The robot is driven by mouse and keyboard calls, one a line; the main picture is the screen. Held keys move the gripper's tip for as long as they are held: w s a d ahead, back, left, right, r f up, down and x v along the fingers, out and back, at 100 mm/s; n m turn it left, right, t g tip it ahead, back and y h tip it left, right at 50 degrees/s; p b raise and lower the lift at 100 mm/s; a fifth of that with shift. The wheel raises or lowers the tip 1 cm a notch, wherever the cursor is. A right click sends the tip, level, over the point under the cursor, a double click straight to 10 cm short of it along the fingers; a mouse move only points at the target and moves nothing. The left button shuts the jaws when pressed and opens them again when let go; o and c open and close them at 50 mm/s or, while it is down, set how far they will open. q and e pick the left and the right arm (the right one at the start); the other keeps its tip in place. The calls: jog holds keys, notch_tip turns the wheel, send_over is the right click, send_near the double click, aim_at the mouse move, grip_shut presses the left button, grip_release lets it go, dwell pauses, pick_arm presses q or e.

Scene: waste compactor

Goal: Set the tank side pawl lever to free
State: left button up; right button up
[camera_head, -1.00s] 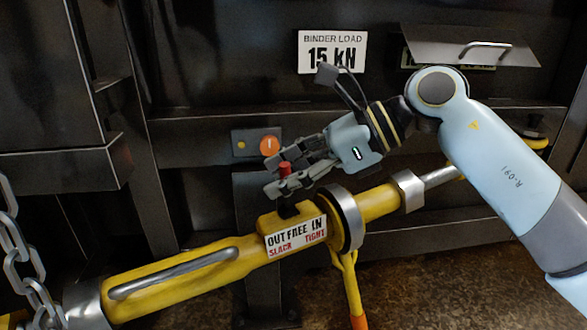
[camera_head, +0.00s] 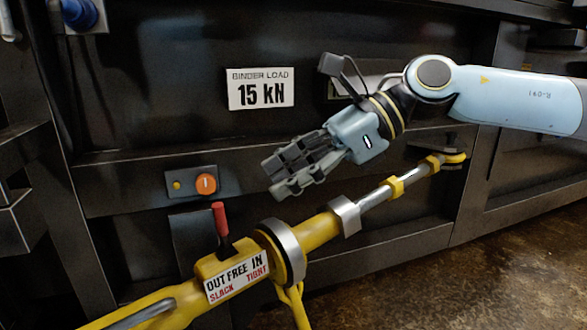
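The pawl lever (camera_head: 219,218) has a red grip on a dark stem and stands out of the top of the yellow binder (camera_head: 318,230). It stands nearly upright above the label (camera_head: 237,278), which reads OUT, FREE, IN with SLACK and TIGHT below. It is near the middle of the label; its exact setting is hard to tell. My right gripper (camera_head: 274,178) is right of and above the lever, apart from it and empty. Its fingers point left and down with a small gap between them. My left gripper is not in view.
An orange button (camera_head: 205,184) sits on a panel behind the lever. A sign (camera_head: 261,89) reads BINDER LOAD 15 kN on the dark wall. The binder's rod runs up right to a wall anchor (camera_head: 453,158). Brown floor (camera_head: 400,275) shows at lower right.

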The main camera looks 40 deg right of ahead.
jog(key=shift+s+d+r, duration=0.1)
jog(key=shift+d+r, duration=0.2)
jog(key=shift+d, duration=0.1)
dwell(0.3)
